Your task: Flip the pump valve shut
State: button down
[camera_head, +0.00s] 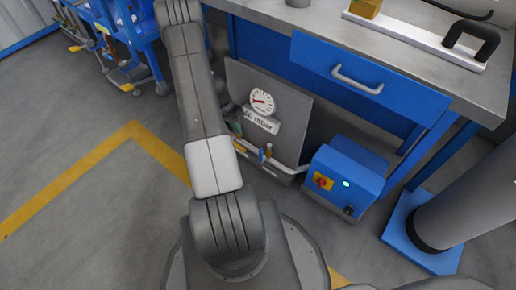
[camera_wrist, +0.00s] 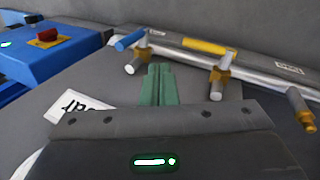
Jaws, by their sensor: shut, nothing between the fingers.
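In the wrist view a grey pipe (camera_wrist: 262,70) carries a valve with a blue handle (camera_wrist: 128,41) at its left end and a valve with a yellow handle (camera_wrist: 203,46) further right. The yellow handle lies roughly along the pipe; the blue handle is angled across it. The small pipe labels are too small to read, so I cannot tell which is the pump valve. My gripper (camera_wrist: 157,72) has green fingers, shut and empty, pointing between the two valves. I cannot tell whether they touch anything.
A blue box (camera_head: 347,178) with a red-yellow switch and green light stands right of the pipe. A gauge (camera_head: 262,101) and an mbar sign (camera_head: 261,122) sit on the grey panel above. The workbench (camera_head: 420,40) overhangs behind. A grey cylinder (camera_head: 470,205) stands at right.

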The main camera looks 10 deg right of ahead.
jog(key=s+d+f+b, duration=0.4)
jog(key=s+d+f, duration=0.1)
jog(key=f, duration=0.4)
jog(key=shift+d+f, duration=0.15)
jog(key=shift+d, duration=0.25)
